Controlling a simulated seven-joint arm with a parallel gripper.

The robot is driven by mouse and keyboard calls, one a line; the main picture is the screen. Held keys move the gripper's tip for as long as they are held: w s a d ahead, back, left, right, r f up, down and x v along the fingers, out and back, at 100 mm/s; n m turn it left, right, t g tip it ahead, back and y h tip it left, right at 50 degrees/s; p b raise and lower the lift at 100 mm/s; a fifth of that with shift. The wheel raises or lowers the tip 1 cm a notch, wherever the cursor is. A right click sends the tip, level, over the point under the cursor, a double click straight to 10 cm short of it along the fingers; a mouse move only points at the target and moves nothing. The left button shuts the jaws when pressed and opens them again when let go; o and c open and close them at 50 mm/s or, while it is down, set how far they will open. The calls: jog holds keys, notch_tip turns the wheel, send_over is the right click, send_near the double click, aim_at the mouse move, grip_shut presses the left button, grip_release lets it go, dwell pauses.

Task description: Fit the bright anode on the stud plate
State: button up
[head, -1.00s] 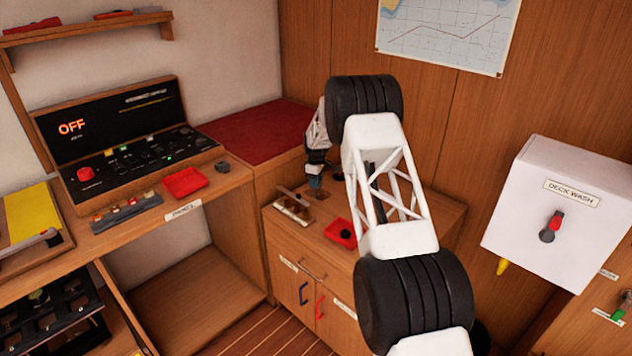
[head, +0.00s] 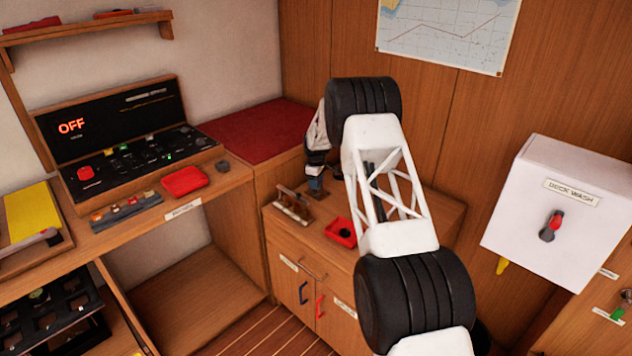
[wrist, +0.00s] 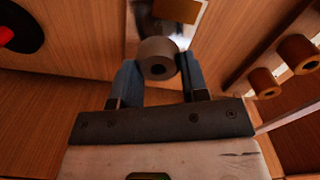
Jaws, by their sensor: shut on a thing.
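My gripper (wrist: 158,82) is shut on a pale grey ring-shaped anode (wrist: 157,47) with a dark hole in its end. In the wrist view the anode sits between the blue-grey fingertips. Beyond it is a shiny metal plate (wrist: 134,30) with a tan block, which may be the stud plate; its studs cannot be made out, and the anode covers part of it. I cannot tell whether anode and plate touch. In the head view my gripper (head: 316,184) is low over the cabinet top, and the anode is too small to make out.
A wooden rack (head: 291,207) stands left of my gripper; two brown ring-shaped pieces (wrist: 265,82) show at right in the wrist view. A red tray (head: 340,233) with a dark round thing lies to the right. The cabinet top (head: 440,212) is clear farther right.

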jog(key=shift+f, duration=1.4)
jog(key=o, duration=1.1)
jog(key=shift+r, duration=2.95)
jog(key=shift+r, duration=0.1)
jog(key=shift+r, duration=3.8)
jog(key=shift+r, duration=0.15)
